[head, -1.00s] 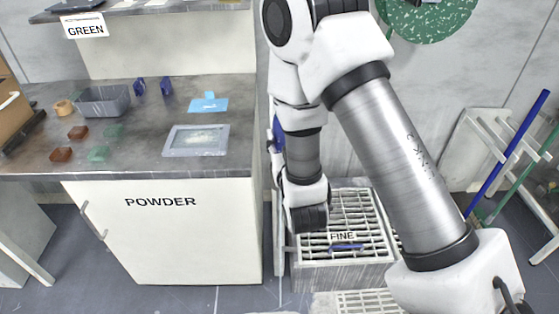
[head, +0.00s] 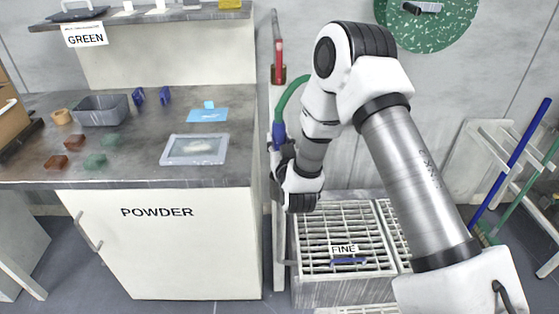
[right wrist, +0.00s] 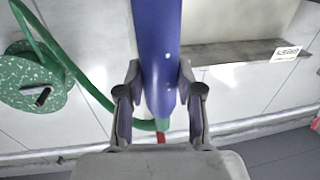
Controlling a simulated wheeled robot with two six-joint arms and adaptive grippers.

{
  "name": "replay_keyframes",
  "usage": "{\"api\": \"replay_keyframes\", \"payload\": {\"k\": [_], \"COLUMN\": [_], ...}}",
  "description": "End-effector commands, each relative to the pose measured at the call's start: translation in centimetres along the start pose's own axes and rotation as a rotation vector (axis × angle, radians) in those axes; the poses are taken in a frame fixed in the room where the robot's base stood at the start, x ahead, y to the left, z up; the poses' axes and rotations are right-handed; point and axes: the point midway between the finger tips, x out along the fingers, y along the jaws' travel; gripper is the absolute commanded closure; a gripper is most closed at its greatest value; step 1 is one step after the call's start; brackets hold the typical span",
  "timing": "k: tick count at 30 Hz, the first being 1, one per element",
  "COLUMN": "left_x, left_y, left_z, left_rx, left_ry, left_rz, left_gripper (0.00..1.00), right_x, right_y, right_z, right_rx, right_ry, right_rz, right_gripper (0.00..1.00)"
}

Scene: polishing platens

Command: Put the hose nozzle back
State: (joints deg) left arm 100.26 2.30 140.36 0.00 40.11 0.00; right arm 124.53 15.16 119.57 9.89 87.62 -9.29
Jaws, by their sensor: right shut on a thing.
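The hose nozzle (head: 279,134) is blue and sits in my right gripper (head: 279,160), beside the right end of the powder cabinet. The green hose (head: 288,97) runs up from it and passes behind my arm. In the right wrist view the blue nozzle (right wrist: 157,45) stands between both fingers of my right gripper (right wrist: 160,102), which is shut on it. The green hose (right wrist: 92,92) curves there to the green speckled reel (right wrist: 35,82). A red wall piece with a dark reddish lower end (head: 278,60) is above the nozzle, apart from it. My left gripper is out of view.
The powder cabinet (head: 190,245) stands close on the left, with a grey bin (head: 101,112) and a framed tray (head: 195,150) on its top. A slatted grate marked FINE (head: 343,222) lies below my right arm. A blue-handled tool (head: 513,150) leans on a white rack at right.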

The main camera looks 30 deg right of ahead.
Motion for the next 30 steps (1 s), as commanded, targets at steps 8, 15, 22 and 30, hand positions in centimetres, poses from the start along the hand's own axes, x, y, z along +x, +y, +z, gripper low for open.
{"api": "replay_keyframes", "payload": {"k": [8,15,22,30], "left_x": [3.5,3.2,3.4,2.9], "left_y": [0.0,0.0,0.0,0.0], "left_z": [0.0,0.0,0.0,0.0], "left_rx": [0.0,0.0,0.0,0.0], "left_ry": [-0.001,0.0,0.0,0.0], "left_rz": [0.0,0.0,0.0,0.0], "left_gripper": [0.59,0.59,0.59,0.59], "right_x": [0.4,0.4,0.3,0.4], "right_y": [0.0,0.0,0.1,0.0], "right_z": [4.6,4.5,4.6,4.1], "right_rx": [0.001,0.0,0.0,0.0], "right_ry": [0.001,0.0,-0.001,0.0], "right_rz": [0.0,0.0,0.0,0.0], "right_gripper": [1.0,1.0,0.39,0.39]}}
